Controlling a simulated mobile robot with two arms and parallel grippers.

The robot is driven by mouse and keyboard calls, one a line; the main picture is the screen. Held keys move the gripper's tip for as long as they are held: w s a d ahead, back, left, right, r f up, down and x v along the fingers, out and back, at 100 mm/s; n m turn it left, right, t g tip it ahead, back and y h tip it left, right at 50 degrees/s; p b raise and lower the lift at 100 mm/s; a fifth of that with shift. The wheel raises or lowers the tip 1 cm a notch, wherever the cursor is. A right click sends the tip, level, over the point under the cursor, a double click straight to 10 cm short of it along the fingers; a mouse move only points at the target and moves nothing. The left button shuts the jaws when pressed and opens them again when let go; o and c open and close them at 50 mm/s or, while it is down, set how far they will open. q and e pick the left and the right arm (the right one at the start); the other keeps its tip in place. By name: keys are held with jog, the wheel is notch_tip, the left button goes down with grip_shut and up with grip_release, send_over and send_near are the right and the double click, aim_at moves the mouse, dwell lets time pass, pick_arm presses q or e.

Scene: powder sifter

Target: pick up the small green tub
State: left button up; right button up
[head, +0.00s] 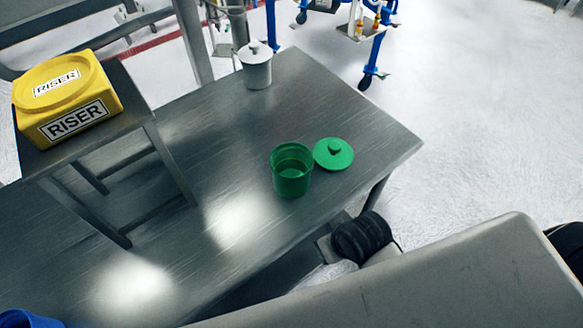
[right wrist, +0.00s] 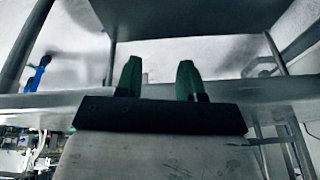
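The small green tub (head: 291,181) stands upright and uncovered on the metal table, near its front edge in the head view. Its green lid (head: 333,154) with a knob lies flat on the table just right of it. My right gripper (right wrist: 159,80) shows in the right wrist view with its two green-tipped fingers apart and nothing between them. It points towards a table edge and legs; the tub does not show in that view. My left gripper is not in view.
A white lidded tub (head: 257,73) stands at the table's far edge. A yellow RISER block (head: 68,97) sits on a raised metal stand (head: 85,146) at the left. Part of a blue object (head: 28,318) shows at the bottom left. The tabletop (head: 215,135) left of the green tub is clear.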

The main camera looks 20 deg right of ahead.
jog(key=w+a+r+y, duration=0.1)
jog(key=a+r, duration=0.2)
jog(key=r, duration=0.4)
jog(key=g+h, duration=0.3)
send_near(274, 174)
jog(key=w+f, duration=0.1)
jog(key=f, duration=0.1)
jog(key=shift+w+d+r+m+g, duration=0.1)
jog(key=shift+w+d+m+g, duration=0.15)
jog(key=shift+m, duration=0.25)
notch_tip(274, 174, down, 5)
jog(key=shift+d+f+p, duration=0.1)
jog(key=shift+d+p, duration=0.05)
jog(key=shift+p, duration=0.35)
jog(key=f, duration=0.2)
jog(key=f+p, duration=0.1)
jog(key=f, duration=0.1)
jog(key=shift+w, duration=0.2)
jog(key=shift+f, duration=0.65)
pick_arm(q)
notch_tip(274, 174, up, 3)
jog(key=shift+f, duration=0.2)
pick_arm(e)
grip_shut()
